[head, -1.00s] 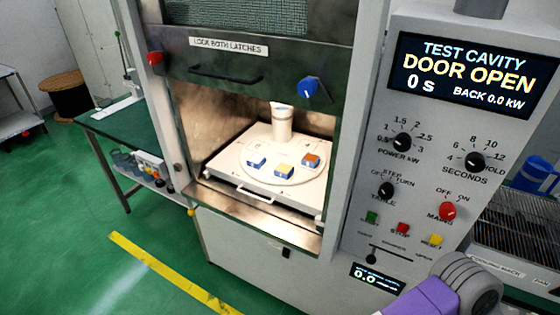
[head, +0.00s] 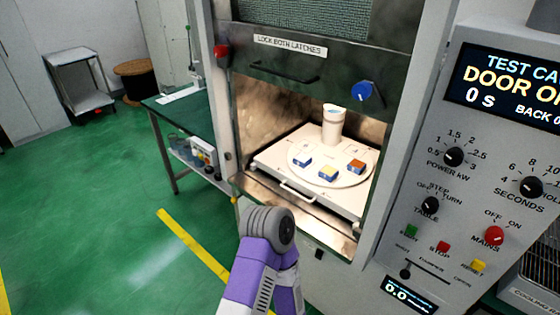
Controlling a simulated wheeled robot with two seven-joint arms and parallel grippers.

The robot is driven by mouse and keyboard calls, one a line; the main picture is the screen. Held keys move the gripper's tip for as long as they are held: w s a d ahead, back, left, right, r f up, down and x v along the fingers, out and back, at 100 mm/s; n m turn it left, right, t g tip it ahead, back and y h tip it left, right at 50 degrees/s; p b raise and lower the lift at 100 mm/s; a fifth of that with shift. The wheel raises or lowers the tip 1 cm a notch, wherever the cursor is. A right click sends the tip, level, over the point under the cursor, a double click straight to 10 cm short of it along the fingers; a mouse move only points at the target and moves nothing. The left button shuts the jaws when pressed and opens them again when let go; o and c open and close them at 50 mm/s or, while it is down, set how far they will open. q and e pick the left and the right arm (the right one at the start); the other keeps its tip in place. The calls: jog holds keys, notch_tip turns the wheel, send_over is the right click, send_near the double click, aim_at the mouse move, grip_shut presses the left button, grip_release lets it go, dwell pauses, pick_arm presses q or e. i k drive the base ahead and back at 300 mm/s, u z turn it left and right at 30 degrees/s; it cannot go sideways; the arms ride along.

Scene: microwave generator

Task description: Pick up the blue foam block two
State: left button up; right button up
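Three small blue-sided blocks sit on a round white turntable (head: 342,182) inside the open test cavity. The left block (head: 303,161) has a pale top, the middle block (head: 328,173) a yellow top and the right block (head: 356,167) an orange-red top. Any numbers on them are too small to read, so I cannot tell which is block two. One of my arms, purple and grey, rises from the bottom middle, in front of the cavity and apart from the blocks. Neither gripper shows in the head view.
A pale cylinder (head: 333,125) stands behind the blocks. The cavity's raised door (head: 300,66) is above the opening, and a white tray with a front handle (head: 298,191) lies under the turntable. The control panel (head: 440,200) is at right, a green bench (head: 172,108) at left.

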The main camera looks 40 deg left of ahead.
aim_at(356, 166)
jog(key=u, duration=1)
jog(key=i, duration=0.4)
